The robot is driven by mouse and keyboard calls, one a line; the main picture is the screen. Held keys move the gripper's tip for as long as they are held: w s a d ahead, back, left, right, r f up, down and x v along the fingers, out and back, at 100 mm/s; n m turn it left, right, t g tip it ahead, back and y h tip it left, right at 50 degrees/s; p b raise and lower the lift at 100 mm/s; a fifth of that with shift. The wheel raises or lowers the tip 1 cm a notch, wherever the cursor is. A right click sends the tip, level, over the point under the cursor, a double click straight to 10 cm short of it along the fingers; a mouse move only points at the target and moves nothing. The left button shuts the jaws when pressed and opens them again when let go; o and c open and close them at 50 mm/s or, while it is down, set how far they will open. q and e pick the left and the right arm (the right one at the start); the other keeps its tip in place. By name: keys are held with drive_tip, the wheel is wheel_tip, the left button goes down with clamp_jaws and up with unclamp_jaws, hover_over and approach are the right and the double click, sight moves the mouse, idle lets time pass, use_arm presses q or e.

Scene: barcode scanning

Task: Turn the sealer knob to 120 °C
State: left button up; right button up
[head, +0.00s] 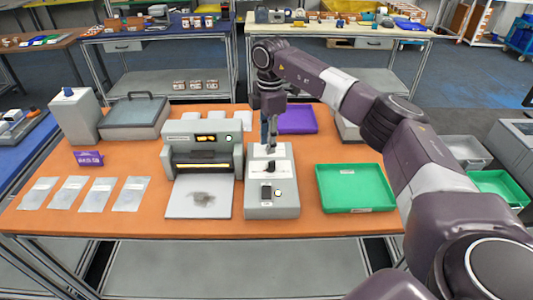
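My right gripper (268,139) points down over the back of a grey box-shaped device (258,211) at the middle of the table. Its fingers look close together, but I cannot tell whether they are open or shut. The device has a black part (269,168) on its light top panel, and a dark panel and a small round pale part on its front. To its left stands a wider grey machine (182,129) with a lit display, a dark slot and a pale round part. I cannot tell for sure which is the sealer or read any temperature. My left gripper is out of view.
A green tray (356,208) lies right of the device, and a purple tray (300,119) behind it. Several pale pouches (131,194) and a purple sign (89,158) are at the left. A lidded grey box (133,112) stands behind. My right arm spans the right side.

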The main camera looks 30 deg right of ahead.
sight(271, 162)
drive_tip(key=shift+s+d, duration=0.15)
drive_tip(key=shift+d, duration=0.35)
drive_tip(key=shift+s+f+p, duration=0.1)
drive_tip(key=shift+f+p, duration=0.25)
wheel_tip(271, 162, down, 5)
drive_tip(key=shift+f+p, duration=0.1)
drive_tip(key=shift+p, duration=0.8)
drive_tip(key=shift+f, duration=0.65)
drive_tip(key=shift+a, duration=0.1)
clamp_jaws()
